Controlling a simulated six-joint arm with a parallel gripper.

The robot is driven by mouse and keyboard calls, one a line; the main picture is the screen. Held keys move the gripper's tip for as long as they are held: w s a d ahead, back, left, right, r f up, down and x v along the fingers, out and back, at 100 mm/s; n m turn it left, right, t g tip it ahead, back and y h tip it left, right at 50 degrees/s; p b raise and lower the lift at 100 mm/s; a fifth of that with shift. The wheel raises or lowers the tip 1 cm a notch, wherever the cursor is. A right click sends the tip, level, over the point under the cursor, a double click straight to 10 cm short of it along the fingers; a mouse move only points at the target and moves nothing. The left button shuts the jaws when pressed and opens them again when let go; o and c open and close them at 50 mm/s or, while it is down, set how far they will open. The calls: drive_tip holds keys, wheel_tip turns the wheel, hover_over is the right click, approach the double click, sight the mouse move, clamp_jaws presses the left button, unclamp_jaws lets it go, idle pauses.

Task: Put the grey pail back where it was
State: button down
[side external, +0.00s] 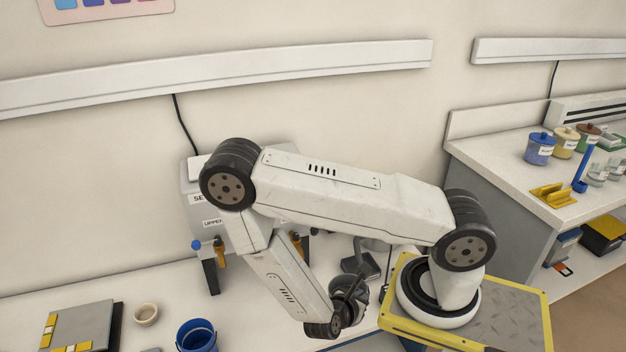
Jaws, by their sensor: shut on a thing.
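My gripper (350,292) is the dark part at the end of my folded arm, low in the middle of the side external view, above the bench's front part. It is small and partly covered by my wrist. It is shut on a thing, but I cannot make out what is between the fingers. I cannot clearly pick out the grey pail; it may be hidden by my arm and wrist.
The grey kiln (200,185) stands behind my arm. A blue bucket (197,337), a small cream bowl (146,313) and a grey slab (80,325) with yellow pieces are at the lower left. A side counter (500,168) with jars is at the right.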

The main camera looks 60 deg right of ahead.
drive_tip(key=w+d+f+t, duration=0.1)
drive_tip(key=d+f, duration=0.3)
drive_tip(key=d, duration=0.5)
drive_tip(key=shift+w+t, duration=0.3)
drive_tip(key=shift+w, duration=0.2)
drive_tip(key=shift+f, duration=0.1)
drive_tip(key=shift+f, duration=2.2)
drive_tip(key=shift+f, duration=1.75)
drive_tip(key=shift+f, duration=0.15)
drive_tip(key=c, duration=0.8)
unclamp_jaws()
